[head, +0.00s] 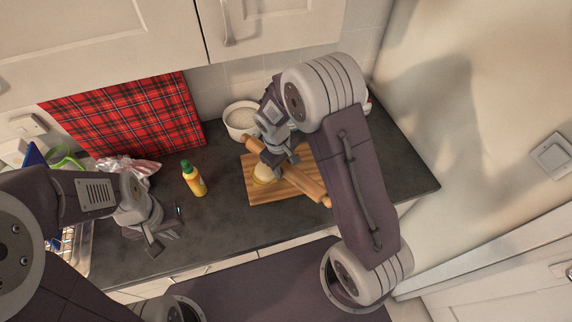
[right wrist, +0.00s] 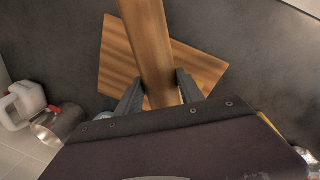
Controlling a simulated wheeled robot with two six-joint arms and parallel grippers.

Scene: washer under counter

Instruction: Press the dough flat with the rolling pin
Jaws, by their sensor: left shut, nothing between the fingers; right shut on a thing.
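A wooden rolling pin (head: 305,184) lies slantwise over a striped wooden board (head: 259,190) on the counter. The pale dough (head: 263,174) sits on the board under the pin, partly hidden by my right gripper. My right gripper (head: 279,160) is shut on the rolling pin. In the right wrist view the pin (right wrist: 149,45) runs between the fingers of my right gripper (right wrist: 161,92), with the board (right wrist: 118,62) below it; the dough is hidden there. My left gripper (head: 154,248) is shut and empty above the counter's front edge at the left.
A yellow bottle with a green cap (head: 195,181) stands left of the board. A white bowl (head: 241,120) stands behind the board. A red plaid cloth (head: 130,115) leans on the back wall. A dish rack (head: 76,245) is at far left. The dark counter (head: 395,165) is clear right of the board.

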